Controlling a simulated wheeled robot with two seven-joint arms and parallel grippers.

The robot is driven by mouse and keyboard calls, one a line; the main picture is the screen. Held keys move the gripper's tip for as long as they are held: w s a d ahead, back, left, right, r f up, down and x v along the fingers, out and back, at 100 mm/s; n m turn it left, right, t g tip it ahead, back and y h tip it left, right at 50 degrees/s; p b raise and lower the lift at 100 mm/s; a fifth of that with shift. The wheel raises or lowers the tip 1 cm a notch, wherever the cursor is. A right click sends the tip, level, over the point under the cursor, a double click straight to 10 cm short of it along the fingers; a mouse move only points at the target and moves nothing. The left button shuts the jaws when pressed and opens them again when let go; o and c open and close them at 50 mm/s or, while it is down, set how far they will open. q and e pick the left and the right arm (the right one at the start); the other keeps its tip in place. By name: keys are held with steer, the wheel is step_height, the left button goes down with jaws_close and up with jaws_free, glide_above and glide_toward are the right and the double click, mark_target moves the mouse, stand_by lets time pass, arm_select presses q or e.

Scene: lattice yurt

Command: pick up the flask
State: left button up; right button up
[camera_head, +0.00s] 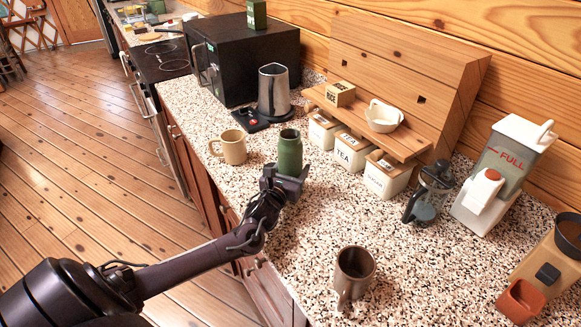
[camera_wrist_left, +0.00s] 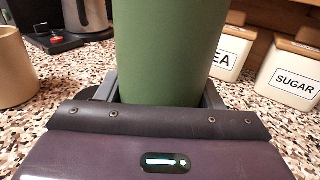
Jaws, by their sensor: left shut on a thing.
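The flask is a green cylinder (camera_head: 289,150) near the counter's left edge. In the left wrist view the flask (camera_wrist_left: 166,50) fills the middle, standing upright between the jaws. My left gripper (camera_head: 286,178) is shut on the lower part of the flask; its fingers show on either side of it in the left wrist view (camera_wrist_left: 166,92). The base of the flask is hidden by the gripper, so I cannot tell whether it touches the counter. My right gripper is not in view.
A beige mug (camera_head: 228,147) stands left of the flask and a brown mug (camera_head: 354,275) nearer the front. A kettle (camera_head: 273,92) is behind. White canisters (camera_head: 349,152) stand under a wooden shelf to the right. Counter between is clear.

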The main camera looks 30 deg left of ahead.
arm_select(q)
steer(key=shift+r, duration=0.2)
step_height(320, 180, up, 20)
steer(key=b, duration=0.3)
steer(key=shift+f, duration=0.15)
